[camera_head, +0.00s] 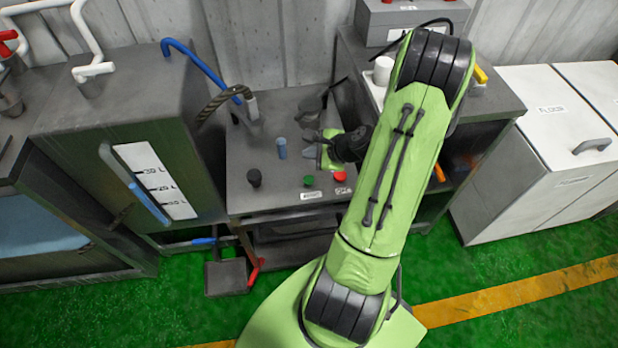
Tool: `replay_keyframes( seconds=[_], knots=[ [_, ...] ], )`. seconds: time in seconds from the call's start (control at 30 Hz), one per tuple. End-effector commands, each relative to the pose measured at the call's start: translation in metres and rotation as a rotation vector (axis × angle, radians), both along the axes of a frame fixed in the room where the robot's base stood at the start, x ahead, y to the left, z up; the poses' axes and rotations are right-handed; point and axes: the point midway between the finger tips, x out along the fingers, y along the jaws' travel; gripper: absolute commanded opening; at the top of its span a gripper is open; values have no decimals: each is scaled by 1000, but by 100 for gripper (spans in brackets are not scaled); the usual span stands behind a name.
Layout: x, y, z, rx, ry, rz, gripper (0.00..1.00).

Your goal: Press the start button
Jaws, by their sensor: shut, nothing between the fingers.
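A green button (308,180) and a red button (340,176) sit near the front edge of the grey control table (238,200). A small white label (311,195) is below the green button and another label (343,190) is below the red one; the writing is too small to read surely. My gripper (306,145) is shut and empty. It is over the table, farther back than the green button and apart from it in the picture. Its height above the table is hard to tell.
A black knob (254,177) and a blue upright piece (281,148) stand on the table left of my gripper. A dark pot-like object (307,110) is behind it. A tall grey tank (150,110) stands on the left, white bins (540,150) on the right.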

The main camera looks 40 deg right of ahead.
Motion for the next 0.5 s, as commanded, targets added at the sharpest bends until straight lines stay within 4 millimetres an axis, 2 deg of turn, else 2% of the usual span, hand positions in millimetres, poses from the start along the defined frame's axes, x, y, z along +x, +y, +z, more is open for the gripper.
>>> replay_keyframes(
  seconds=[0.03,0.5],
  knots=[
    [0,0,-10,0,0,0,0],
    [0,1,-78,1,1,2,0]
  ],
)
